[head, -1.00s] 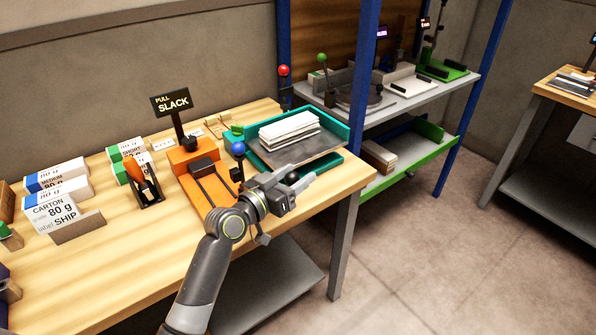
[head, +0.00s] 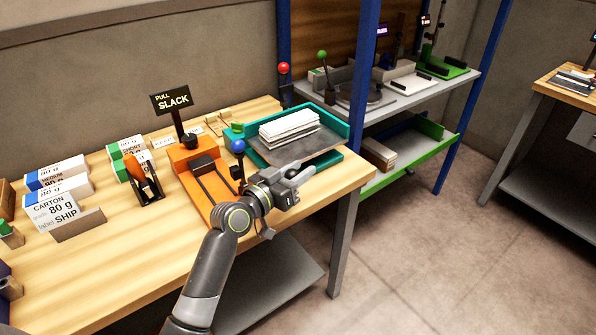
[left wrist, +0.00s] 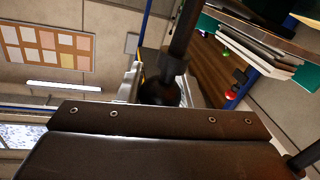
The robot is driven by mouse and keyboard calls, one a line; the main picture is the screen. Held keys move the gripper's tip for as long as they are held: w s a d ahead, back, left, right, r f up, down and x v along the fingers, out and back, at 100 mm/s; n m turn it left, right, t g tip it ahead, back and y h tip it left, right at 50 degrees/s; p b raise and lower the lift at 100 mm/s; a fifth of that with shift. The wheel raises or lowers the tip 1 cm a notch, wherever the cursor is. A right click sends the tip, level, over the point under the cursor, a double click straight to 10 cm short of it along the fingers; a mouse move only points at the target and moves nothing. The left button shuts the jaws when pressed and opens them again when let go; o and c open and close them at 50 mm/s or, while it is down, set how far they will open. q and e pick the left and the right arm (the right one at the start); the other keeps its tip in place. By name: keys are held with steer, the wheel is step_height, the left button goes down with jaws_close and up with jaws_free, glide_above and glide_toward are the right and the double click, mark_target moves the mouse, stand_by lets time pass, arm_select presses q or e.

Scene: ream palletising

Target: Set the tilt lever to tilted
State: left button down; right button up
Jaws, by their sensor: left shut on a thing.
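My left gripper (head: 294,178) is at the front right of the teal tray (head: 333,121), by the table's front edge. The left wrist view shows a dark round knob (left wrist: 160,92) on a dark rod between its silver fingers, and the gripper is shut on it. I take it for the tilt lever's knob; in the head view the gripper hides it. The tray holds a stack of white paper (head: 289,130) on a grey plate (head: 318,147). My right gripper is not in view.
A lever with a blue ball (head: 238,146) stands left of the tray. An orange unit (head: 194,156) with a PULL SLACK sign (head: 172,101) is further left. Cartons (head: 60,205) stand at the far left. Floor in front of the table is clear.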

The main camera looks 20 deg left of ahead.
arm_select(q)
steer(key=w+r+n+g+y+p, duration=0.1)
steer(key=w+r+p, duration=0.4)
steer(key=p, duration=1)
step_height(320, 180, up, 4)
steer(key=n+g, duration=0.1)
steer(key=g, duration=0.1)
steer(key=shift+a+f+g, duration=0.2)
steer(key=shift+a+g, duration=0.1)
steer(key=shift+r, duration=0.1)
steer(key=c, duration=1.3)
jaws_free()
steer(key=shift+o, duration=1.3)
steer(key=shift+f, duration=0.2)
